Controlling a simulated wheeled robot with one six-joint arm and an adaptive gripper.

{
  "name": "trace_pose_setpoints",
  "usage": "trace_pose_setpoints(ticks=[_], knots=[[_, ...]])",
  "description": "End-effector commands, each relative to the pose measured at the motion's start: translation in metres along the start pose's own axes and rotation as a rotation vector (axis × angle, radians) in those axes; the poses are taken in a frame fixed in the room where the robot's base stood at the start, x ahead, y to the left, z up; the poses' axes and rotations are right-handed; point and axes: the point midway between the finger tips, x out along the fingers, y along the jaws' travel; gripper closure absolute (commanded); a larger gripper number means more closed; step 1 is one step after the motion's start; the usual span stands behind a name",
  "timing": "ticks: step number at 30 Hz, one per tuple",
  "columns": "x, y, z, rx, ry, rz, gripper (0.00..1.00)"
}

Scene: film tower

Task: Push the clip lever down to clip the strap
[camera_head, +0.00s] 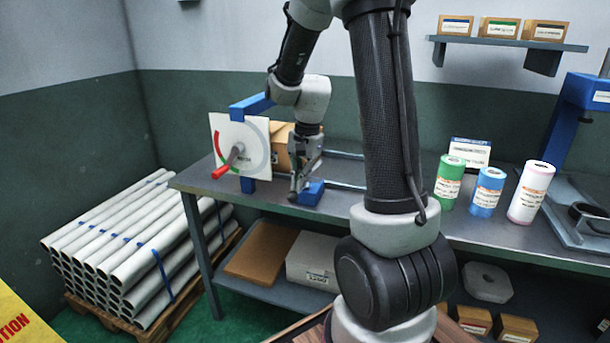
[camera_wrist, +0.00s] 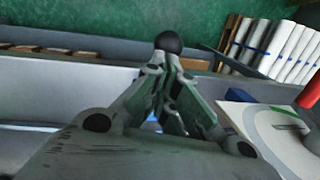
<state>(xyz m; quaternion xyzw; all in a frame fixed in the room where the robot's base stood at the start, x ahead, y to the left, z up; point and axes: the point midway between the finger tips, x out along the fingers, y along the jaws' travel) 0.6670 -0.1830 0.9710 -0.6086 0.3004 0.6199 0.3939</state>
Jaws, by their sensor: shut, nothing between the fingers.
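My gripper (camera_head: 298,188) points down over the table beside a small blue block (camera_head: 312,193). Its fingers are closed together with nothing between them. In the wrist view a round black knob (camera_wrist: 168,41) shows just at the tips of my gripper (camera_wrist: 165,68). It looks like the end of the clip lever; the rest of the lever is hidden by the fingers. I cannot tell whether the fingers touch the knob. The strap cannot be made out clearly.
A white dial plate (camera_head: 222,128) with a red-handled crank (camera_head: 222,171) stands left of my gripper on a blue frame (camera_head: 250,106). A cardboard box (camera_head: 281,140) is behind it. Green, blue and white rolls (camera_head: 449,181) stand farther right on the grey table (camera_head: 480,222).

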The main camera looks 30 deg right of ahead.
Motion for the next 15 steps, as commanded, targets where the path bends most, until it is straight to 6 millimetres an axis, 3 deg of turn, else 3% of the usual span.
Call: trace_pose_setpoints(ticks=[15], knots=[[0.025,0.004,0.013,0.000,-0.002,0.001,1.00]])
